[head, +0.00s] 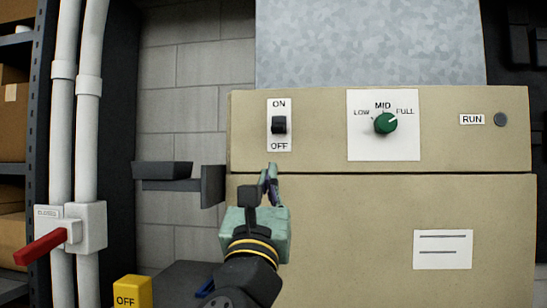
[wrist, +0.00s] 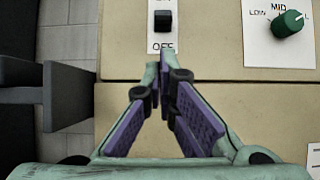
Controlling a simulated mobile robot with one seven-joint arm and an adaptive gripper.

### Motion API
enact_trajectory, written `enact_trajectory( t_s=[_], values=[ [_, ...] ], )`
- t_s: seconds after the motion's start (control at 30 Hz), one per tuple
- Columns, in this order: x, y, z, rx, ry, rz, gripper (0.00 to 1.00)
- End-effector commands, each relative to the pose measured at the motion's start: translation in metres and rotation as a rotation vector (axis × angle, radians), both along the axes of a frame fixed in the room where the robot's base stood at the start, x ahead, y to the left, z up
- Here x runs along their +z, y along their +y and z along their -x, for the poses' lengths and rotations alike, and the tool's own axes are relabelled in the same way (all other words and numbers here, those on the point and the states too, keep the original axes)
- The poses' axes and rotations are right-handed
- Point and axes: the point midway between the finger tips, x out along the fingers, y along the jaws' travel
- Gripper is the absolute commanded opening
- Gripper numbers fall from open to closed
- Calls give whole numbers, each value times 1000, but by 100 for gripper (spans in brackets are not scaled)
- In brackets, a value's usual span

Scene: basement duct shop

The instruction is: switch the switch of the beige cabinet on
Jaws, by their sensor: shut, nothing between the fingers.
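The beige cabinet (head: 340,188) fills the right of the head view. Its small black switch (head: 279,125) sits on a white plate marked ON above and OFF below; I cannot tell which way it is set. In the wrist view the switch (wrist: 162,20) is at the top, beyond my fingertips. My gripper (head: 269,176) is shut and empty, its tips just below the plate in the picture. In the wrist view my gripper (wrist: 158,78) points up toward the switch, apart from it.
A green knob (head: 386,123) marked LOW, MID, FULL is right of the switch. The RUN lamp (head: 501,119) looks grey and unlit. Left are a dark bracket (head: 212,185), white pipes (head: 87,130) with a red lever (head: 41,247), and a yellow OFF block (head: 132,291).

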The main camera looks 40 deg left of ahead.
Motion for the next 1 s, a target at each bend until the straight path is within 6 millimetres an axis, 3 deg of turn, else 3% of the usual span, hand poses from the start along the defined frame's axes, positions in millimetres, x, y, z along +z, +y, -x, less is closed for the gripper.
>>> enact_trajectory(
  t_s=[0.6, 1.0],
  values=[
    [52, 39, -65, -1, 0, 1, 0],
    [55, 42, -69, 0, 0, 0, 0]
  ],
)
